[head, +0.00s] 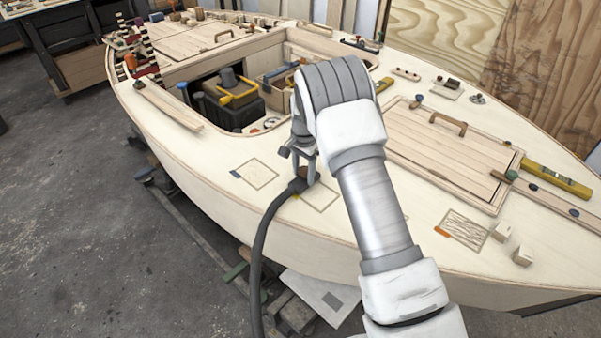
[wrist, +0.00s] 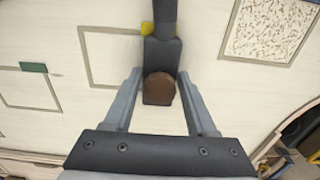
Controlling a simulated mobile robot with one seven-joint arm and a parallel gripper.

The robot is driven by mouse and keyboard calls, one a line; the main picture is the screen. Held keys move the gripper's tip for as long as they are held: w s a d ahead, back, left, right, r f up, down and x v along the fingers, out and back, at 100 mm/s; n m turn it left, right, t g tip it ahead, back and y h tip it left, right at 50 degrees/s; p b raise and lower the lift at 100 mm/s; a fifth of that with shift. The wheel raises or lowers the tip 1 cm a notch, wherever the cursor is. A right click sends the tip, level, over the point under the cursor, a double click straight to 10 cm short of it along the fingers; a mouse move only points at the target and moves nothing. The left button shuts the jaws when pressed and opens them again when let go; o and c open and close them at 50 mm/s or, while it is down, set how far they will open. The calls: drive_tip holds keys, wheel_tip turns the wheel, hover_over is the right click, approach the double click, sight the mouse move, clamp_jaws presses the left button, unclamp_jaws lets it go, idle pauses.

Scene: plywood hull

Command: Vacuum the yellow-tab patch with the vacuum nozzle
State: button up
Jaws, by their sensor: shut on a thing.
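My gripper (head: 304,166) is shut on the vacuum nozzle (head: 298,186), a dark grey piece with a brown block, with a hose hanging from it over the hull's edge. In the wrist view, the nozzle (wrist: 161,58) shows between the fingers of my gripper (wrist: 158,88). The yellow-tab patch (head: 322,198) is a thin-outlined square on the pale deck. It also shows in the wrist view (wrist: 105,58), where its visible inside looks bare. Its yellow tab (wrist: 147,28) is beside the nozzle. The nozzle hides part of the patch. I cannot tell whether it touches the deck.
A blue-tab patch (head: 258,173) lies left, and an orange-tab patch (head: 464,229) with wavy marks lies right, near wooden blocks (head: 523,255). The wrist view shows a speckled patch (wrist: 270,28) and a green-tab patch (wrist: 30,88). Behind is an open cockpit with a toolbox (head: 232,105).

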drive_tip(key=shift+s+d+b, duration=0.3)
drive_tip(key=shift+s+d, duration=3.45)
drive_tip(key=shift+w+a, duration=3.7)
drive_tip(key=shift+w+a+r, duration=0.1)
drive_tip(key=shift+w+a, duration=0.25)
drive_tip(key=shift+a, duration=0.15)
drive_tip(key=shift+r, duration=0.25)
clamp_jaws()
drive_tip(key=shift+w+a+r+p, duration=0.15)
drive_tip(key=shift+r+p, duration=0.4)
drive_tip(key=shift+r, duration=0.1)
drive_tip(key=shift+d+r+p, duration=0.15)
drive_tip(key=shift+r+p, duration=0.4)
drive_tip(key=shift+r, duration=0.45)
drive_tip(key=shift+d+r+p, duration=0.15)
drive_tip(key=shift+r+p, duration=0.4)
drive_tip(key=shift+r, duration=0.45)
